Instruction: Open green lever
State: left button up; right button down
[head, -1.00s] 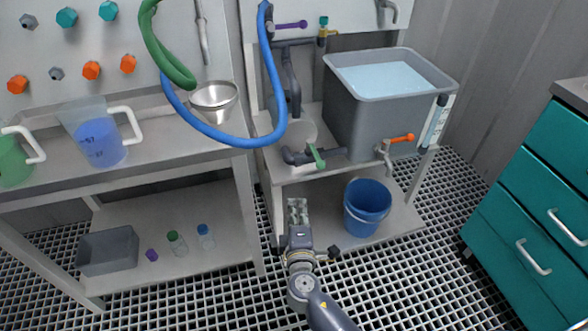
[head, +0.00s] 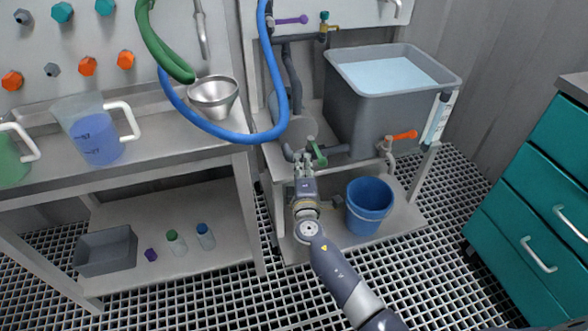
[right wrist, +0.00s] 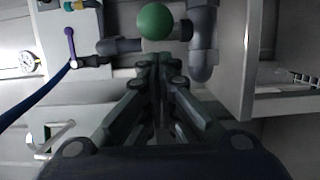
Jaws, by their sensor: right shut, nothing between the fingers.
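The green lever (head: 318,154) sits on the grey pipe below and left of the water tank, standing up at a slant in the head view. In the right wrist view a round green end (right wrist: 155,21), which looks like the lever's end, lies just beyond my fingertips. My right gripper (head: 304,162) is shut and empty, close to the left of the lever in the head view; I cannot tell whether it touches. In the right wrist view its fingertips (right wrist: 158,62) are together just below the green end. My left gripper is not in view.
A grey tank (head: 372,112) of water stands right of the lever, with an orange-handled tap (head: 404,135). A blue bucket (head: 368,204) stands on the lower shelf. A blue hose (head: 225,135) hangs above left. A purple lever (head: 291,20) is higher up.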

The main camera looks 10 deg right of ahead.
jog(key=shift+d, duration=0.55)
jog(key=shift+d, duration=0.1)
jog(key=shift+s+d+n+y, duration=0.1)
jog(key=shift+d+n+y, duration=0.15)
jog(key=shift+y, duration=0.25)
